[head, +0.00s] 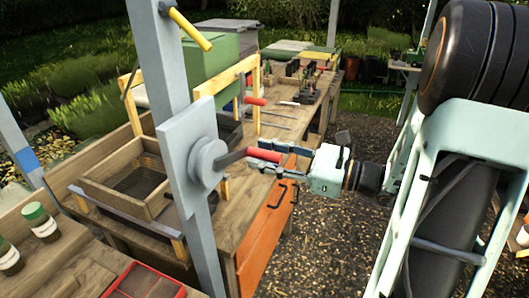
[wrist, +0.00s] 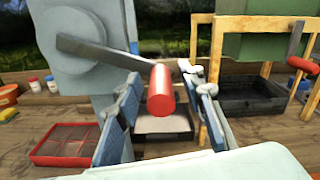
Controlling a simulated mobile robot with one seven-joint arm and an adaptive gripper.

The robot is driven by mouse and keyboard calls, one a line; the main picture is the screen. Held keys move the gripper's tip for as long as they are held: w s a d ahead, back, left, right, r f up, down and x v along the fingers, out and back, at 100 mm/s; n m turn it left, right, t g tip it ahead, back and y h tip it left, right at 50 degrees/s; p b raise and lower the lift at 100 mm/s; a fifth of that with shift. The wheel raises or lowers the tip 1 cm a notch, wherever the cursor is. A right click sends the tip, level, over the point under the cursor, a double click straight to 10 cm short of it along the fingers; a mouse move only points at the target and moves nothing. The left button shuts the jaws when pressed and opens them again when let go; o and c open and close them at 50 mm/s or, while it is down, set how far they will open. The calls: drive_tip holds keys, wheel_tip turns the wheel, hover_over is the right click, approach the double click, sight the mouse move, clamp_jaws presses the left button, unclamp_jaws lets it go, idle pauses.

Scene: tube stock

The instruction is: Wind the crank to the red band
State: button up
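The crank has a round grey hub (head: 207,162) on a plate fixed to a grey post, with a dark flat arm (head: 232,157) and a red handle (head: 264,155). In the wrist view the hub (wrist: 75,35) is at upper left, and the arm (wrist: 105,53) runs right to the red handle (wrist: 161,92). My gripper (head: 270,158) is at the handle. In the wrist view its blue-padded fingers (wrist: 165,90) stand open on either side of the handle, with visible gaps. I cannot make out a red band on the hub or post.
A yellow handle (head: 190,29) sticks out higher on the post. A wooden frame (head: 256,88) with another red-handled crank (head: 255,101) stands behind. A wooden sieve box (head: 125,178), a red tray (wrist: 65,144) and bottles (head: 40,221) are on the bench. Gravel ground lies right.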

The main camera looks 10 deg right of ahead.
clamp_jaws()
idle(0.3)
drive_tip(key=shift+w+r+n, duration=0.2)
drive_tip(key=shift+r+n, duration=0.1)
drive_tip(key=shift+r, duration=0.15)
